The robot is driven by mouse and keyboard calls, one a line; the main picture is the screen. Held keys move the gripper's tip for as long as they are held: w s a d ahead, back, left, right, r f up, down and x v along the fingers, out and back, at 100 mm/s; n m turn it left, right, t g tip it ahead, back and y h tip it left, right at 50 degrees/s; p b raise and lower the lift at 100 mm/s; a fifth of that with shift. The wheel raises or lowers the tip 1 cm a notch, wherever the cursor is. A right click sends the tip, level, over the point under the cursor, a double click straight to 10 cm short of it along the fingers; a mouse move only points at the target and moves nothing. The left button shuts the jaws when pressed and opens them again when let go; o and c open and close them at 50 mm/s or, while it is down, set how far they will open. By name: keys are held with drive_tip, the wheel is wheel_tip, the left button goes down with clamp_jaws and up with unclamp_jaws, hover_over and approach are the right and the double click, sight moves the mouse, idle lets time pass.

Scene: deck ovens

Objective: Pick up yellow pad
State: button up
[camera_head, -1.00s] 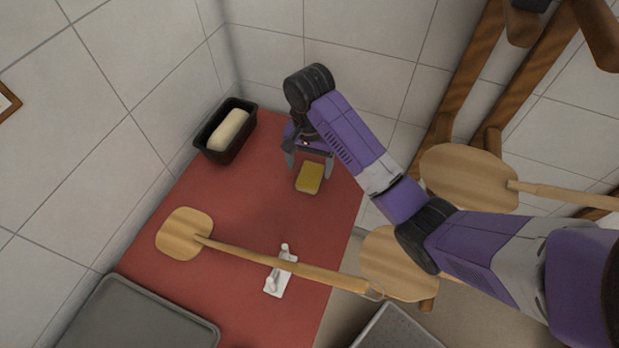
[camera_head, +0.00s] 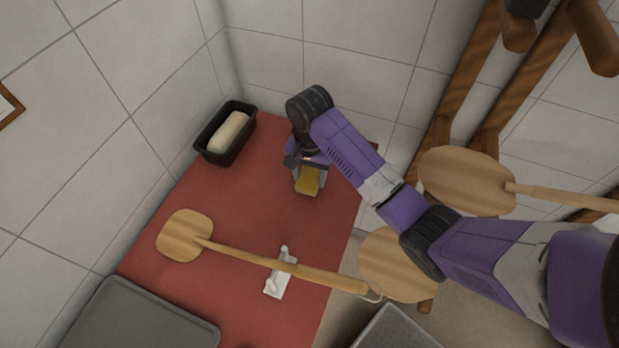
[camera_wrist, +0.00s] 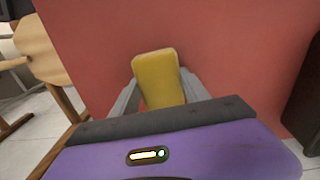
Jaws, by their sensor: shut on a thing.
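The yellow pad (camera_head: 307,183) is a small block at the back right part of the red counter (camera_head: 215,215). My gripper (camera_head: 309,180) is over it, with a finger on either side. In the wrist view the pad (camera_wrist: 158,76) stands between the two grey fingers of my gripper (camera_wrist: 157,92), which are shut on it. The pad's lower end is hidden behind the purple gripper body in that view. I cannot tell whether the pad touches the counter.
A black loaf tin (camera_head: 210,150) with a pale loaf stands at the back left. A grey tray (camera_head: 130,318) is at the front left. Peels (camera_head: 465,180) stand at the right.

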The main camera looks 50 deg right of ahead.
wheel_tip(320, 180, up, 9)
drive_tip(key=p, duration=0.3)
drive_tip(key=r, duration=0.2)
wheel_tip(320, 180, up, 9)
hover_over(310, 176)
idle(0.5)
drive_tip(key=o, duration=0.6)
drive_tip(key=shift+c, duration=0.2)
drive_tip(key=c, duration=0.4)
drive_tip(key=shift+s, duration=0.1)
